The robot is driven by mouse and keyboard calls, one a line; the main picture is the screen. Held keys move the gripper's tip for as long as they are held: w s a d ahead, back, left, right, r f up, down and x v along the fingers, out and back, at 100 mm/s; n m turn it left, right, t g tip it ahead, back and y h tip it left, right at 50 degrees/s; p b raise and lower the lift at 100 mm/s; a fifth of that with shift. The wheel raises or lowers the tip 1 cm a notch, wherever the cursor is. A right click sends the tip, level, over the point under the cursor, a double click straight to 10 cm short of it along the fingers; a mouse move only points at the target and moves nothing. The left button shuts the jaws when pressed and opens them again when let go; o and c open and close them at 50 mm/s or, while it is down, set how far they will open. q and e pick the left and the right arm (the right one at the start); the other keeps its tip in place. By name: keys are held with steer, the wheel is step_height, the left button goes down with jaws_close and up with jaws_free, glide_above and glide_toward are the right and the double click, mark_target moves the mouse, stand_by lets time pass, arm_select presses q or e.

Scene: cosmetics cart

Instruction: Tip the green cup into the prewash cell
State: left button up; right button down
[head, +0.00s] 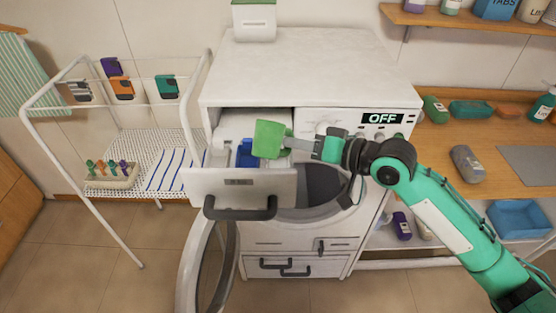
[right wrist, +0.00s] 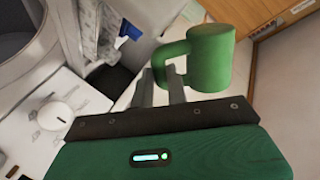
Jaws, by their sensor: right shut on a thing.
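The green cup (head: 270,140) is over the open detergent drawer (head: 240,185) of the washing machine in the head view. My right gripper (head: 290,143) is shut on the cup's handle. The right wrist view shows the green cup (right wrist: 211,58) just beyond the fingers (right wrist: 168,85), with its handle at their tips. The drawer has pale cells and a blue part (head: 245,153) beside the cup. The cup hides part of the drawer's cells. The cup's contents cannot be seen. My left gripper is not in view.
The machine's round door (head: 215,265) hangs open below the drawer. A drying rack (head: 120,145) with pegs and cloths stands at left. A wooden counter (head: 500,135) with bottles and sponges is at right. The machine top is mostly clear, with a white-green box (head: 254,22) at the back.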

mark_target(282, 139)
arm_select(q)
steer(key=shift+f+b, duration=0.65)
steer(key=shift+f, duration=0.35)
arm_select(e)
steer(key=shift+s+a+r+n+t+y, duration=0.25)
steer(key=shift+s+r+n+t, duration=0.3)
steer(key=shift+n, duration=0.7)
steer(key=shift+s+a+r+n+t+y, duration=0.25)
steer(key=shift+s+r+n, duration=0.5)
steer(key=shift+n, duration=0.55)
steer(key=shift+s+a+r+n+t+y, duration=0.2)
steer(key=shift+s+r+n+t, duration=0.3)
steer(key=shift+s+n, duration=0.55)
steer(key=shift+w, duration=0.25)
